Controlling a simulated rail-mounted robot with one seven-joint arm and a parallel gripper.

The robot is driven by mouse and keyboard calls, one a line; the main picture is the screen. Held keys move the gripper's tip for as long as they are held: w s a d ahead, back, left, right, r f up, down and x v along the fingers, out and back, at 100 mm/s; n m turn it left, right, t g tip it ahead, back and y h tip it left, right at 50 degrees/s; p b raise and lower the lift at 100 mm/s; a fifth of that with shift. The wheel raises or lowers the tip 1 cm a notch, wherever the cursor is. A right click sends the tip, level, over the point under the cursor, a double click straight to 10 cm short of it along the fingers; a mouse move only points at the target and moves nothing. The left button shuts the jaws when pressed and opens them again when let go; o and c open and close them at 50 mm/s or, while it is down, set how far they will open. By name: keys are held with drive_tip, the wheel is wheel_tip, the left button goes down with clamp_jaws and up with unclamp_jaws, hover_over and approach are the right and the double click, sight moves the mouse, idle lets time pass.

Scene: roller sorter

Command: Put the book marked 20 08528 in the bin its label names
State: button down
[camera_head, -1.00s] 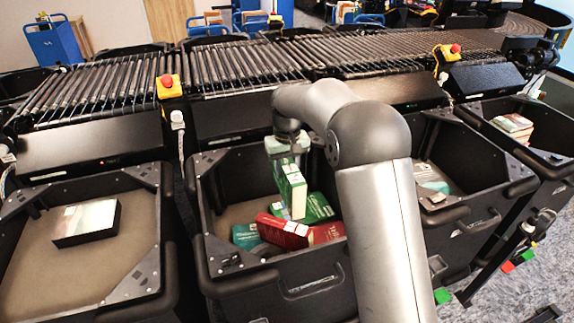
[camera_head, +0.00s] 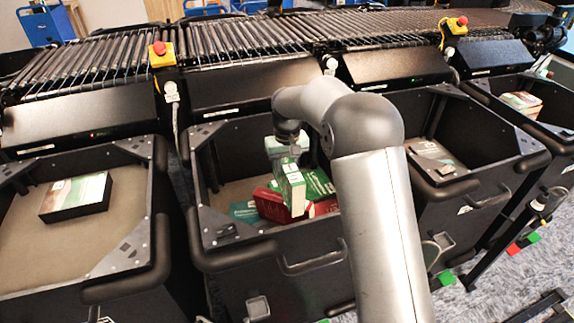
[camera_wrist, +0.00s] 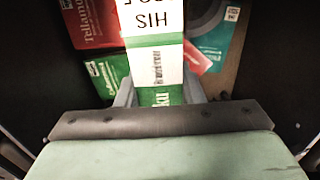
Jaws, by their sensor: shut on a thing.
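My gripper (camera_head: 285,158) is shut on a green and white book (camera_head: 292,188), which hangs upright over the middle black bin (camera_head: 218,238). In the wrist view the book (camera_wrist: 155,65) stands between the fingers, its spine toward me. Its white label reads "HIS" upside down; the number is not legible. Below it in the bin lie a red book (camera_head: 270,203), a green book (camera_head: 319,184) and a teal book (camera_head: 243,210). I cannot tell whether the held book touches them.
The left bin (camera_head: 150,240) holds one book (camera_head: 76,196) lying flat. Bins to the right (camera_head: 520,160) hold other books. A roller conveyor (camera_head: 250,50) runs behind the bins. My arm covers part of the middle bin's right side.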

drive_tip(key=c, duration=0.9)
unclamp_jaws()
wheel_tip(320, 180, up, 17)
drive_tip(key=shift+r, duration=0.2)
drive_tip(key=s+d+f+m, duration=0.1)
drive_tip(key=s+d, duration=0.5)
drive_tip(key=s, duration=0.3)
drive_tip(key=s+d+f+m, duration=0.1)
drive_tip(key=s+d, duration=0.5)
drive_tip(key=s, duration=0.3)
drive_tip(key=s+d+f, duration=0.1)
drive_tip(key=s+f, duration=0.2)
drive_tip(key=s, duration=0.3)
drive_tip(key=s+d+f+m, duration=0.1)
drive_tip(key=s+d+f, duration=0.1)
drive_tip(key=s, duration=0.4)
drive_tip(key=s+d+f+m, duration=0.1)
drive_tip(key=s+d+f, duration=0.1)
drive_tip(key=s+f, duration=0.2)
drive_tip(key=shift+s+d, duration=0.15)
drive_tip(key=shift+s, duration=0.75)
